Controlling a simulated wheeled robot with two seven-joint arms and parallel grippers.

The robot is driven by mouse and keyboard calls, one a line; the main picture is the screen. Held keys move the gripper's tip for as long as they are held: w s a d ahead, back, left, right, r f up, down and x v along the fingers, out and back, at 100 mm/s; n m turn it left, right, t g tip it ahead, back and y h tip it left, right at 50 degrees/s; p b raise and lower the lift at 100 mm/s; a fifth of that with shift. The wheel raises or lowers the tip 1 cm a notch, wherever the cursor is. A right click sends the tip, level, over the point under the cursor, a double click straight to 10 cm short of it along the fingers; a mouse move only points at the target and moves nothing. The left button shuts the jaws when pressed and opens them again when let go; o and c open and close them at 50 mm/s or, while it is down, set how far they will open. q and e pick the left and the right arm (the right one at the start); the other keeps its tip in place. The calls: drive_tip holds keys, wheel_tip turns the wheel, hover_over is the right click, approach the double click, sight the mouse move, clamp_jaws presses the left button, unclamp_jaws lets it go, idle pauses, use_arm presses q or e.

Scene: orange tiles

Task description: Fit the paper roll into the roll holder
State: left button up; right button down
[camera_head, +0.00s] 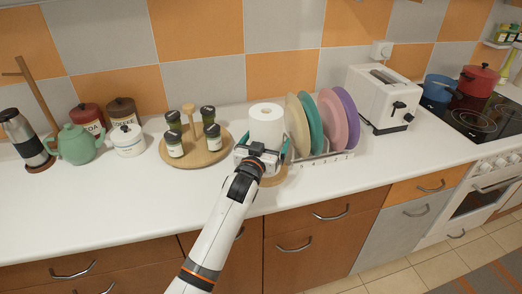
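The white paper roll (266,124) stands upright on the counter's middle, with the dark hole in its top showing. My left gripper (262,148) is at the near side of the roll's lower part, its fingers reaching along both sides. The gripper hides the roll's lower end, and I cannot tell whether the fingers press on it. A round wooden base (275,178) shows partly below and right of the gripper; it may be the roll holder. No post shows above the roll. I cannot tell whether the roll sits on that base. My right gripper is out of view.
A rack with upright plates (334,118) stands close right of the roll, then a white toaster (384,97) and the stove (486,115). A wooden tray with jars (212,156) is at the left, beyond it a teapot (78,145). The front left counter is clear.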

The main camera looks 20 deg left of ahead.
use_arm(q)
drive_tip(key=s+b, duration=0.1)
drive_tip(key=s, duration=1)
drive_tip(key=shift+s, duration=0.35)
